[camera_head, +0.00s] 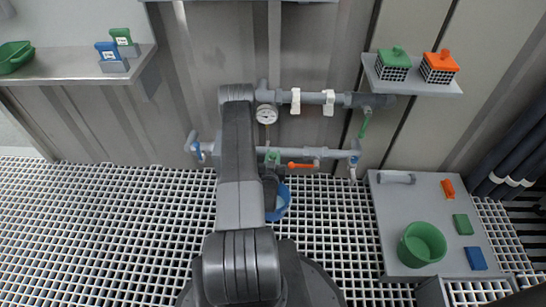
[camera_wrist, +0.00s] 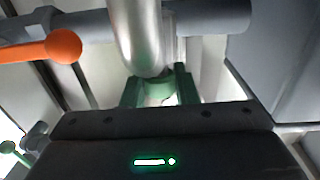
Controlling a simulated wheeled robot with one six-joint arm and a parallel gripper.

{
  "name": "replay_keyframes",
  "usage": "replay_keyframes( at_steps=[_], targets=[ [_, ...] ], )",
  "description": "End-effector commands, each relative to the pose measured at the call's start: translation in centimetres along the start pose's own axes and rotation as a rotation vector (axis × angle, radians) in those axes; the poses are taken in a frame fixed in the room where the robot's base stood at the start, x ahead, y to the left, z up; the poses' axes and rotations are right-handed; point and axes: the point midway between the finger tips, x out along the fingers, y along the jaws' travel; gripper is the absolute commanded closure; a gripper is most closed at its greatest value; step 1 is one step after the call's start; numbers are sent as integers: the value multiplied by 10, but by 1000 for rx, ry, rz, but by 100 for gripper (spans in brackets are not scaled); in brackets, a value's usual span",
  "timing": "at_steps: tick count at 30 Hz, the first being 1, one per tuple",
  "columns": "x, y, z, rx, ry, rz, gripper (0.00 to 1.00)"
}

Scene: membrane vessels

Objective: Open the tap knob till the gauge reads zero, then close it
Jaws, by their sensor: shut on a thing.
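The pressure gauge (camera_head: 266,114), a round white dial, sits on the upper pipe. Its needle is too small to read. My gripper (camera_wrist: 158,90) is shut on the green tap knob (camera_wrist: 155,95), which shows between the fingers, just below a curved metal spout (camera_wrist: 138,35). The knob's turn angle cannot be told. In the head view the green knob (camera_head: 271,156) shows at the lower pipe, and my arm partly covers the area. A blue bucket (camera_head: 281,203) stands on the floor below the tap, partly hidden by my arm.
An orange lever (camera_head: 300,165) lies along the lower pipe right of the tap; its handle also shows in the wrist view (camera_wrist: 62,46). A green lever (camera_head: 364,125) hangs at right. A grey table (camera_head: 395,225) with a green bucket (camera_head: 422,246) stands right. Left floor grating is clear.

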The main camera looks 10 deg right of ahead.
Motion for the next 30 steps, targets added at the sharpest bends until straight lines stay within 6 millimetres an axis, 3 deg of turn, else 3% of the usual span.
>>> replay_keyframes(
  at_steps=[30],
  targets=[
    [1, 3, 3, -3, 1, -784, 96]
  ],
)
